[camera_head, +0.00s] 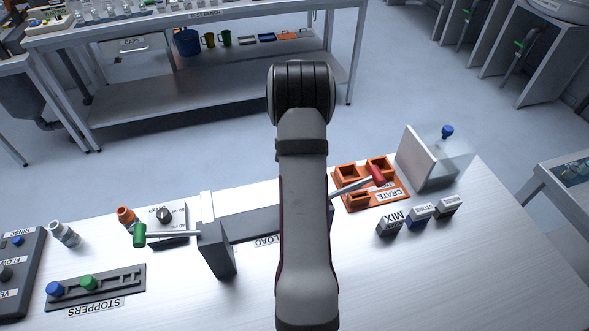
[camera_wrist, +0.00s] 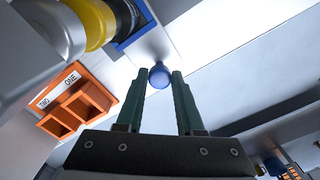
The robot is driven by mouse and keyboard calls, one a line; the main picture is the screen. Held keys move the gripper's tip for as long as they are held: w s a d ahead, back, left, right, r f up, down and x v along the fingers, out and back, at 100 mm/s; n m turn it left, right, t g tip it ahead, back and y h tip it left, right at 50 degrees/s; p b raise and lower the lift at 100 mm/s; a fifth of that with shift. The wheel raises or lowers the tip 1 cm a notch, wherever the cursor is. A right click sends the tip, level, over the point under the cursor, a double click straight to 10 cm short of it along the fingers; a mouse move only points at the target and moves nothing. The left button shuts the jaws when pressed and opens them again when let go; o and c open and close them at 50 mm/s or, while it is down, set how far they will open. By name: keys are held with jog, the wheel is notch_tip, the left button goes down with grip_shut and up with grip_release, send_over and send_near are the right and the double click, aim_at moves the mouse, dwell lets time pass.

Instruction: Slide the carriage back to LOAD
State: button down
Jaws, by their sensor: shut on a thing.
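My gripper's two green fingers show in the wrist view, with a round blue knob (camera_wrist: 159,76) between their tips (camera_wrist: 164,80); they are shut on it. In the head view my arm hides the gripper, the knob and whatever it is fixed to. A dark grey rail (camera_head: 255,224) runs left to right behind my arm, with a grey end block (camera_head: 218,250) at its left. A LOAD label (camera_head: 267,240) lies in front of the rail, just left of my arm. The carriage itself cannot be made out.
Right of my arm are an orange crate (camera_head: 394,199), a red-handled lever (camera_head: 376,173), several small labelled blocks (camera_head: 420,214) and a clear screen with a blue knob (camera_head: 447,131). Left are a green-handled lever (camera_head: 139,235) and the stopper rack (camera_head: 120,284). The bench's right front is clear.

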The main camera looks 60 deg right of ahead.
jog(key=w+a, duration=0.7)
jog(key=shift+w+a, duration=0.25)
jog(key=shift+w, duration=0.1)
jog(key=c, duration=0.5)
grip_release()
notch_tip(320, 180, up, 16)
jog(key=shift+f, duration=0.1)
